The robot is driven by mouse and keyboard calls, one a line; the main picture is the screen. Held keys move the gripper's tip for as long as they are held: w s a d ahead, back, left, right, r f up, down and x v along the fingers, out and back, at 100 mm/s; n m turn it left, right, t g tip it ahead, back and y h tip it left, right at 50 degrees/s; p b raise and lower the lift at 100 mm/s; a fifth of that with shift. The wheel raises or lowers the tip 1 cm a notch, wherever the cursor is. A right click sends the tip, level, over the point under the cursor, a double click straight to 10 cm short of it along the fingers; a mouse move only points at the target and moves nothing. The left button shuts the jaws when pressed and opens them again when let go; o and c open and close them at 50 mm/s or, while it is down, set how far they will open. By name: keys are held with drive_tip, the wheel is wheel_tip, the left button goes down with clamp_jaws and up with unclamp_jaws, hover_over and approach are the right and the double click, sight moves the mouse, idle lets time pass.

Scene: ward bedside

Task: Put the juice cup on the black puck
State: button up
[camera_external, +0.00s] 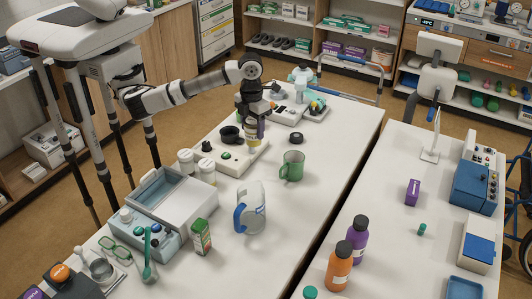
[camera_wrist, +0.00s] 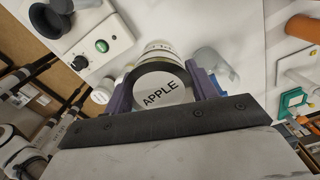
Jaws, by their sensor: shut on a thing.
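The juice cup (camera_external: 253,134) is in my gripper (camera_external: 255,114), upright at the right end of a white device. I cannot tell whether its base touches anything. In the wrist view my gripper (camera_wrist: 163,88) has its two purple fingers on either side of the cup. The cup's round white lid (camera_wrist: 162,90) reads "APPLE" and faces the camera. The black puck (camera_external: 297,138) is a small dark disc on the white table, to the right of the cup and apart from it. I cannot make it out in the wrist view.
The white device (camera_external: 227,157) has a green knob and a black bowl-like part (camera_external: 230,134). A green mug (camera_external: 291,166) stands just in front of the puck. White-lidded jars (camera_external: 207,171) and a blue-handled jug (camera_external: 250,208) are nearer. The table right of the mug is clear.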

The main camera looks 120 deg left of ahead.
drive_tip(key=w+a+m+p, duration=0.1)
drive_tip(key=w+a+m, duration=0.2)
drive_tip(key=a+m, duration=1.05)
drive_tip(key=m+p, duration=0.4)
drive_tip(key=m, duration=0.3)
hover_over(296, 135)
drive_tip(key=shift+n, duration=0.25)
wheel_tip(296, 135, down, 17)
drive_tip(key=shift+r, duration=0.1)
drive_tip(key=o, duration=1.1)
drive_tip(key=shift+f, duration=0.2)
wheel_tip(296, 135, up, 12)
drive_tip(key=b, duration=0.3)
drive_tip(key=shift+r+b, duration=0.15)
drive_tip(key=shift+b, duration=0.15)
